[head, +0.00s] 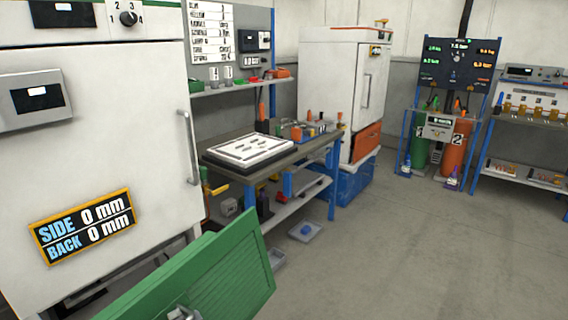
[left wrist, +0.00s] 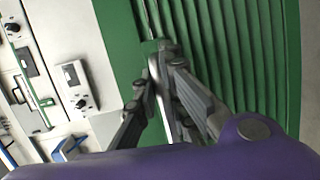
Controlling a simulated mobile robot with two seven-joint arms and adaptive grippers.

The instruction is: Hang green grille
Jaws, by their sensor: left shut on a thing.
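The green grille (head: 215,275), a slatted panel with a raised rim, is tilted at the bottom of the head view, in front of the white cabinet (head: 120,150). Its lower part is cut off by the picture edge. In the left wrist view the green grille (left wrist: 235,45) fills the upper right, and my left gripper (left wrist: 163,72) is shut on its metal handle (left wrist: 155,68). In the head view a grey metal piece shows at the bottom edge; I cannot tell whether it is handle or gripper. My right gripper is in neither view.
A sign (head: 83,226) on the cabinet reads SIDE 0 mm, BACK 0 mm. A workbench (head: 290,158) with a white panel (head: 248,150) stands behind. Grey trays (head: 305,231) lie on the floor below it. The floor (head: 430,260) at right is clear.

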